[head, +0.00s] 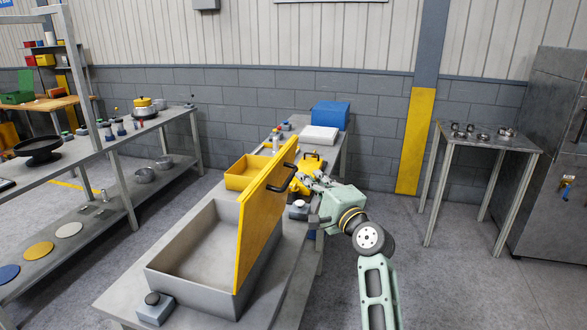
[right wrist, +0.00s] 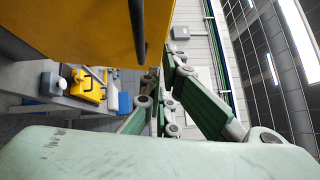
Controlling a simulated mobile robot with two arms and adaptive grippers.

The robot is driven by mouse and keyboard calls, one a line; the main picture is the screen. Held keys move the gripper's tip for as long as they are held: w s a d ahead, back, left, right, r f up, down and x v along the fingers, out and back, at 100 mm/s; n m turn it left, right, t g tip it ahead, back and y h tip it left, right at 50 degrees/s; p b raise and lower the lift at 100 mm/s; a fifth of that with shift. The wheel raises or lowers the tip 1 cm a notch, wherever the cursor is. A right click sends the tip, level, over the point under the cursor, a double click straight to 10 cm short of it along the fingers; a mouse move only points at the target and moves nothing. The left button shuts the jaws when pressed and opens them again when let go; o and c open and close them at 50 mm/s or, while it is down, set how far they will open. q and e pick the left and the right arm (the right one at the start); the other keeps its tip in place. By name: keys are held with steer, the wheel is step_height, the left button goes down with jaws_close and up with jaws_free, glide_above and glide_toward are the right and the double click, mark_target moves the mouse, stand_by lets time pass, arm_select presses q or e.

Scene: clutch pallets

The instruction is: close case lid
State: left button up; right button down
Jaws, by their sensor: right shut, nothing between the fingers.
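The grey case (head: 205,243) stands open on the long table, and its inside looks empty. Its yellow lid (head: 262,215) stands up near vertical along the case's right side, with a black handle (head: 282,178) on its outer face. In the right wrist view the lid (right wrist: 90,30) fills the upper left, with the handle (right wrist: 137,35) hanging in front of it. My right gripper (head: 308,184) is shut and empty, on the outer right side of the lid near its far end. I cannot tell whether it touches the lid. My left gripper is not in view.
A small grey box with a black knob (head: 155,308) sits at the case's near corner. Beyond the case are a yellow bin (head: 241,178), a white case (head: 319,135) and a blue case (head: 329,115).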

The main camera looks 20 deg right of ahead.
mark_target(294, 172)
steer(key=w+a+p, duration=0.1)
steer(key=w, duration=0.1)
steer(key=w+a+r+p, duration=0.1)
steer(key=w+a, duration=0.1)
steer(key=shift+a, duration=0.3)
steer(key=shift+w, duration=0.1)
